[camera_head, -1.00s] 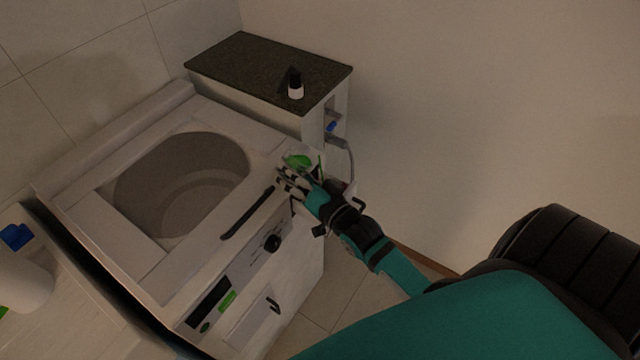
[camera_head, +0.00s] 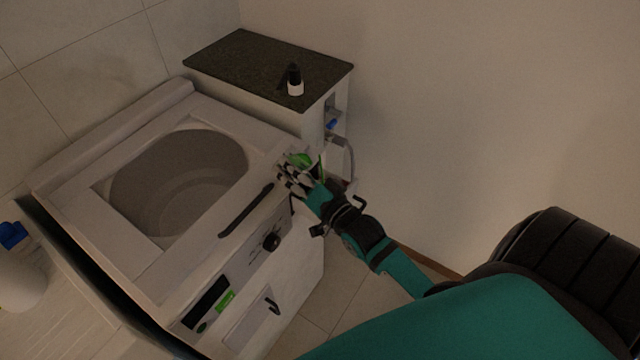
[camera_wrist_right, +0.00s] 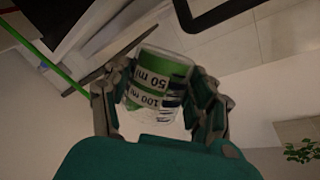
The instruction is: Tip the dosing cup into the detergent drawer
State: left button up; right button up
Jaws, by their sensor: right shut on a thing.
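The dosing cup (camera_wrist_right: 158,82) is clear with a green band and 50 ml and 100 ml marks. It appears tilted in the right wrist view. My right gripper (camera_wrist_right: 160,95) is shut on it, one finger at each side. In the head view my right gripper (camera_head: 292,178) is at the washing machine's right front corner, with the green of the cup just beyond the fingers. The washing machine (camera_head: 180,255) has its round lid opening on top. I cannot clearly make out an open detergent drawer; the gripper covers that corner. My left gripper is not in view.
A cabinet with a dark stone top (camera_head: 240,55) stands behind the machine, bearing a small black-and-white bottle (camera_head: 295,82). A white bottle with a blue cap (camera_head: 14,236) stands at far left. A black handle (camera_head: 246,211) crosses the machine's front edge.

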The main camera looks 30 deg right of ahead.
jog(key=shift+d+f+m+t+b, duration=0.15)
jog(key=shift+f+m+b, duration=0.4)
jog(key=shift+m+b, duration=0.85)
jog(key=shift+f+m+t+b, duration=0.25)
jog(key=shift+f+m+b, duration=0.35)
jog(key=shift+b, duration=1.5)
dwell(0.3)
jog(key=shift+s+d+f+m+t+b, duration=0.1)
jog(key=shift+d+f+m+t+b, duration=0.2)
jog(key=shift+d+m, duration=0.55)
dwell(0.6)
jog(key=shift+r+m, duration=0.35)
jog(key=shift+m, duration=0.7)
jog(key=shift+d+f+m, duration=0.1)
jog(key=shift+f+m, duration=0.1)
jog(key=shift+m, duration=0.1)
dwell(0.5)
